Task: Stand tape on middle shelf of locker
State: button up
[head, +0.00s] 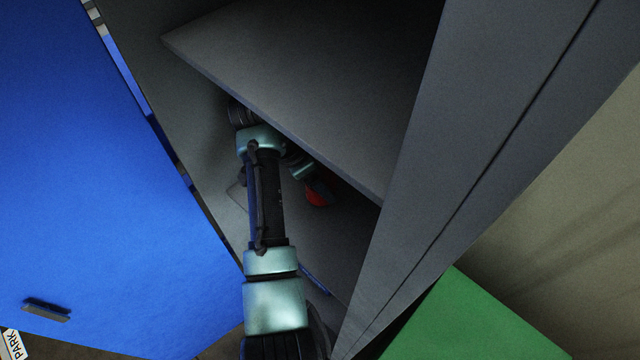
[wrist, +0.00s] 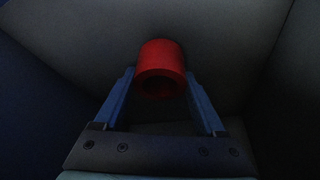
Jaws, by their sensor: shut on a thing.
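The tape is a red roll (wrist: 160,58) with a hollow centre, seen in the wrist view between the two blue fingers of my gripper (wrist: 160,90). The fingers are shut on its sides. In the head view the red tape (head: 319,193) shows partly, below the edge of a grey shelf (head: 300,75). My gripper is inside the grey locker (head: 455,170), under that shelf, and mostly hidden by my own arm and the shelf. I cannot tell whether the tape touches a surface.
The blue locker door (head: 90,180) stands open at the left, with a dark handle (head: 46,309). The shelf edge passes close above my arm. The locker's side wall closes the right. A green panel (head: 465,325) lies at lower right.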

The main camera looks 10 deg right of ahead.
jog(key=shift+f+p, duration=0.4)
jog(key=shift+f, duration=1.2)
jog(key=shift+a+f, duration=0.1)
jog(key=shift+f, duration=0.05)
jog(key=o, duration=1.4)
jog(key=b+v, duration=0.1)
jog(key=v, duration=0.3)
jog(key=shift+r, duration=0.35)
jog(key=a, duration=0.3)
jog(key=s+a+b, duration=0.1)
jog(key=a, duration=0.3)
jog(key=s+a+b, duration=0.1)
jog(key=a, duration=0.2)
jog(key=shift+a+r, duration=0.3)
jog(key=shift+a, duration=0.05)
jog(key=shift+s+a, duration=0.25)
jog(key=shift+a, duration=0.45)
jog(key=shift+f, duration=0.1)
